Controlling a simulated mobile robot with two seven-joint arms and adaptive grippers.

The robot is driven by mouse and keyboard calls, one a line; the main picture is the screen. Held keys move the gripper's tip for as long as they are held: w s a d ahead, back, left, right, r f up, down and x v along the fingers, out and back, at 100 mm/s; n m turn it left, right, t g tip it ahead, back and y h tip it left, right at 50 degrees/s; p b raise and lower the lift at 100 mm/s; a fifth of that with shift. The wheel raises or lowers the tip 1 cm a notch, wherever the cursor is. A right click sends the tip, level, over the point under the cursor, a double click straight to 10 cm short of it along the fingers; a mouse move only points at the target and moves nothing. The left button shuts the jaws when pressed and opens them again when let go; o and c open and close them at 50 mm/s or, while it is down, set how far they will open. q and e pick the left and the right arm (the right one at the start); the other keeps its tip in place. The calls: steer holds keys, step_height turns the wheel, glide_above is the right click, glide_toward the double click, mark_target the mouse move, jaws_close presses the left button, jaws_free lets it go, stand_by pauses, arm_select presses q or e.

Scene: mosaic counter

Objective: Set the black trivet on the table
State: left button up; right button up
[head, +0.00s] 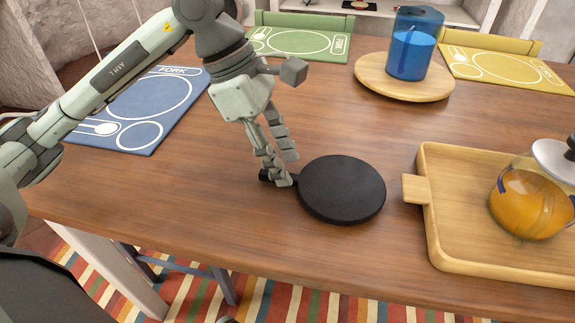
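The black trivet (342,190) is a thick round disc with a short handle (264,176) pointing left. It lies flat at or just over the wooden table (190,195), near its front edge; I cannot tell whether it touches the wood. My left gripper (285,170) points down at the handle, left of the disc. One finger crosses in front of the handle and hides part of it. The other finger's tip shows a little behind. I cannot tell whether the fingers are closed on the handle. My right gripper is not in view.
A wooden tray (432,222) with a glass teapot (533,200) of orange liquid stands to the right. A blue glass (411,50) stands on a round wooden board (372,80) behind. Blue (165,110), green (302,42) and yellow (510,68) placemats lie around the table. The middle is bare.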

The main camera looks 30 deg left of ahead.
arm_select(q)
steer(key=v, duration=0.9)
steer(key=shift+a+r, duration=0.15)
steer(key=shift+r, duration=0.2)
